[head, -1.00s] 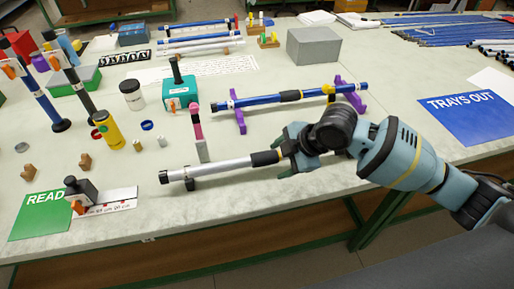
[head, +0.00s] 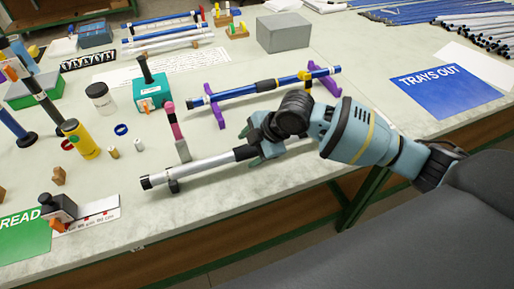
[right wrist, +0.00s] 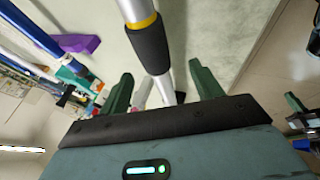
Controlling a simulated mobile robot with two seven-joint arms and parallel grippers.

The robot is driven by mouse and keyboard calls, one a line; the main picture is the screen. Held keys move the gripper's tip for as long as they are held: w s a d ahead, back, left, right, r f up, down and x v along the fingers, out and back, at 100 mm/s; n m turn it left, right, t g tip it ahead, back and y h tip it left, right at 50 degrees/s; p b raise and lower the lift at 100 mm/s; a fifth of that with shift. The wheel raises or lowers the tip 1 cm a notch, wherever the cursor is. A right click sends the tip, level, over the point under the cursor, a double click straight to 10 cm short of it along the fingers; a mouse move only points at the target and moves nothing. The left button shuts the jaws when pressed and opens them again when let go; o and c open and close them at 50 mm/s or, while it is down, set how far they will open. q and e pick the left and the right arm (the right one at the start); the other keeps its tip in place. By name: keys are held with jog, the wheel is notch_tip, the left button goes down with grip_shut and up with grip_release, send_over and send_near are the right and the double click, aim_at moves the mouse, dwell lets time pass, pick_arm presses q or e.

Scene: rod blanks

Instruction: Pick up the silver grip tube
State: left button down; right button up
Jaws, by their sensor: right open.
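The silver grip tube (head: 200,165) lies near the front edge of the table, its left end raised on a small dark support. It has a black end cap at left and a black grip toward the right. My right gripper (head: 256,140) is at the tube's right part. In the right wrist view the tube, with its black grip (right wrist: 150,47) and yellow ring, passes between the two open green fingers (right wrist: 162,92), with space on both sides. Whether the fingers reach below the tube is hidden. My left gripper is not in view.
A blue tube (head: 234,94) rests on purple stands (head: 214,105) just behind. A pink-topped upright piece (head: 175,130) stands close behind the silver tube. A gauge block with ruler (head: 95,214) is at front left. A blue sign (head: 446,90) lies right.

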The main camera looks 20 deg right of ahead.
aim_at(241, 151)
jog(key=x, duration=0.4)
jog(key=shift+w+a+f, duration=0.1)
jog(key=shift+w+a, duration=0.15)
jog(key=shift+w, duration=0.15)
jog(key=c, duration=1.1)
